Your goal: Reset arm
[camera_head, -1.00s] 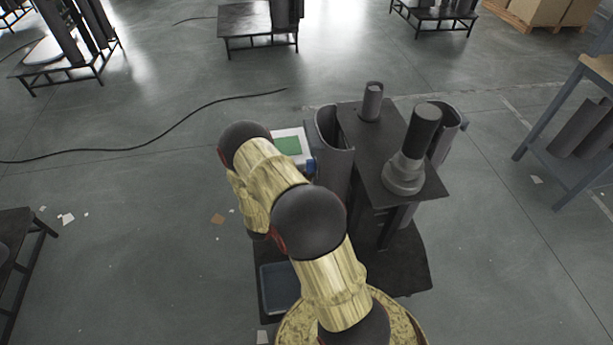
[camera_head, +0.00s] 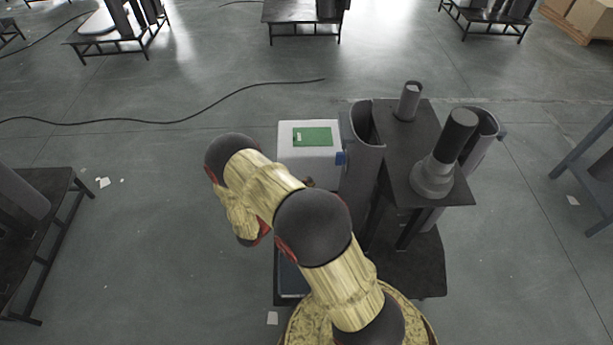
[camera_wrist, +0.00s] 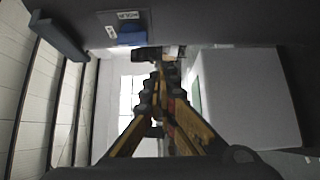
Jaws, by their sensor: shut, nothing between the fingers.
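My arm, with yellow patterned links and dark round joints, is bent in front of the work stand in the head view. My gripper (camera_wrist: 157,88) shows in the wrist view, its yellow and dark fingers drawn together with nothing between them. In the head view the gripper is mostly hidden by the arm. A white box with a green panel on top (camera_head: 306,165) stands just beyond the arm. A white box side (camera_wrist: 245,100) also shows to the right of the fingers in the wrist view, apart from them.
A dark stand (camera_head: 400,165) bears a small grey cylinder (camera_head: 408,101) and a taller dark-topped column (camera_head: 445,155). Grey curved shells flank it. A dark low table (camera_head: 50,190) is at left, a blue-grey bench frame (camera_head: 590,160) at right. A black cable (camera_head: 190,121) crosses the open floor.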

